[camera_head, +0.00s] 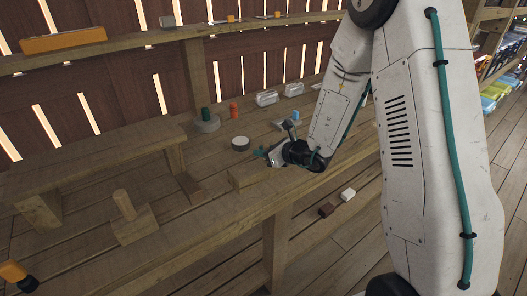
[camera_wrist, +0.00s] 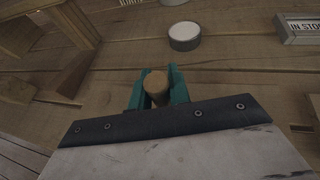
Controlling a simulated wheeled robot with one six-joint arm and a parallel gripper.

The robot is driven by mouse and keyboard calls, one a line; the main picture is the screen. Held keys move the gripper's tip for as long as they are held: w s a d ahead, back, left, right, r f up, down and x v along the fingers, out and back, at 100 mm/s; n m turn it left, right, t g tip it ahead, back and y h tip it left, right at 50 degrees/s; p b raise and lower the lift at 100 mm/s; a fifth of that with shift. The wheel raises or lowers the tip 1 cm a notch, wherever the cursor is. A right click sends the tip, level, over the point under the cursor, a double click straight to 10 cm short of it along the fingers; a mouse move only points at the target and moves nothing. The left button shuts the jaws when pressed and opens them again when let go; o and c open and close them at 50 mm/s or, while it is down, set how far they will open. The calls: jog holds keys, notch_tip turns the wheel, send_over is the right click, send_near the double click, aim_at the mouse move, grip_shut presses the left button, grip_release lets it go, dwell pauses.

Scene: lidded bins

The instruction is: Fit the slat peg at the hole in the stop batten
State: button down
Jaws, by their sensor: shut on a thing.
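My gripper (camera_head: 265,155) is low over the bench near its front edge, right of the middle. In the wrist view its teal fingers (camera_wrist: 158,88) are shut on a round wooden peg (camera_wrist: 155,80), whose light end shows between them. In the head view the peg is hidden by the gripper. A pale wooden bar (camera_head: 240,178), perhaps the stop batten, lies just below and left of my gripper. I see no hole in it, and cannot tell whether the peg touches it. Another peg (camera_head: 124,204) stands upright in a wooden block (camera_head: 135,224) farther left.
A grey round tin (camera_head: 240,143) lies just behind my gripper. Green and orange pieces, clear containers and a label sign (camera_wrist: 302,28) are farther back. The front-left bench is mostly clear.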

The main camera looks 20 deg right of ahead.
jog(key=shift+f, duration=0.6)
jog(key=c, duration=1.2)
grip_release()
jog(key=shift+c, duration=0.2)
jog(key=v, duration=0.8)
jog(key=shift+w+f, duration=0.1)
